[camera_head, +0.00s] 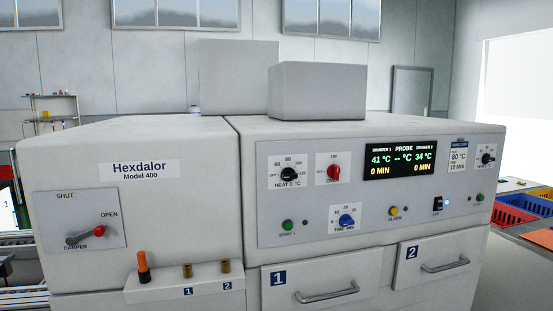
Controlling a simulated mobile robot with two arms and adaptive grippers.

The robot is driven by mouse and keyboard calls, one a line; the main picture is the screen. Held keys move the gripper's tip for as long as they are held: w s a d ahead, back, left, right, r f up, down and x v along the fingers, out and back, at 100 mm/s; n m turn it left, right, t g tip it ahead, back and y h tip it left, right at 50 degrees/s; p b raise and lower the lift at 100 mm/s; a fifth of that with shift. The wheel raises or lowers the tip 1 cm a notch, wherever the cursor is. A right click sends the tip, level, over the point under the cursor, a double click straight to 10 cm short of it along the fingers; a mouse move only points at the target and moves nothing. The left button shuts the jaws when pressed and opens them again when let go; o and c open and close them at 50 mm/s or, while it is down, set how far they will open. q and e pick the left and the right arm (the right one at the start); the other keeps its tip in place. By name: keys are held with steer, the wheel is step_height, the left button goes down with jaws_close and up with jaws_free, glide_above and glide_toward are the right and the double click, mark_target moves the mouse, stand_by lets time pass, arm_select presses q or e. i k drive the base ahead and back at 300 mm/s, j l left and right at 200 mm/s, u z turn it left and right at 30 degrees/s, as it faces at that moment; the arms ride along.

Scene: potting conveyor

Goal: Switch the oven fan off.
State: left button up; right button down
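The oven (352,142) is a large white cabinet with a grey control panel. A small black rocker switch (438,204) sits at the panel's lower right, with a label under it too small to read surely. Which way the rocker is tipped is too small to tell. The display (400,160) reads 41 °C for drawer 1, 34 °C for drawer 2 and 0 MIN for both. Neither of my grippers is in view.
The panel also bears a red knob (334,172), a blue time knob (346,221), a yellow button (393,211) and a green button (288,225). Drawer handles (328,297) stick out below. Left is a red-tipped damper lever (88,236). Coloured bins (515,212) stand right.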

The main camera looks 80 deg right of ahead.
mark_target(439, 202)
steer(key=z, duration=3.3)
